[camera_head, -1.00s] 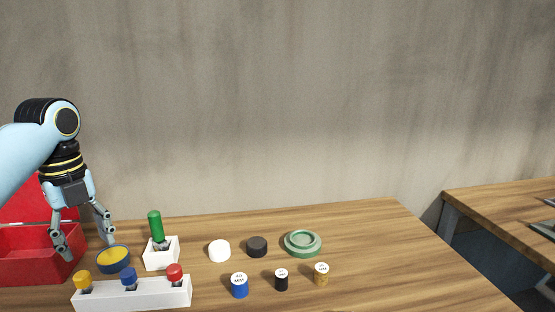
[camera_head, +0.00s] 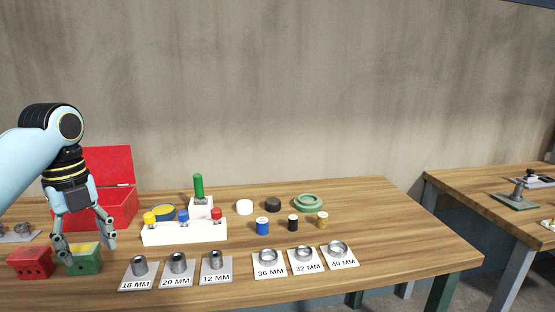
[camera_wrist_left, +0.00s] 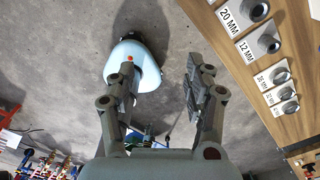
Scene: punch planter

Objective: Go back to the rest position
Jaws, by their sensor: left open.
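My left gripper (camera_head: 86,243) is open and empty at the left of the head view. There it overlaps the green and yellow box (camera_head: 88,262), but it looks apart from the table. In the left wrist view its two spread fingers (camera_wrist_left: 160,72) have grey floor (camera_wrist_left: 75,50) behind them, with nothing between the pads but a light blue part that looks like my own body. The table (camera_wrist_left: 292,128) lies off to the right there. My right gripper is not in view.
The wooden table (camera_head: 370,205) holds a red open box (camera_head: 108,210), a white block with coloured punches (camera_head: 185,236), a green-handled punch (camera_head: 198,187), several caps, and labelled metal rings such as the 36 MM one (camera_head: 268,257). A second table (camera_head: 470,185) stands at the right.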

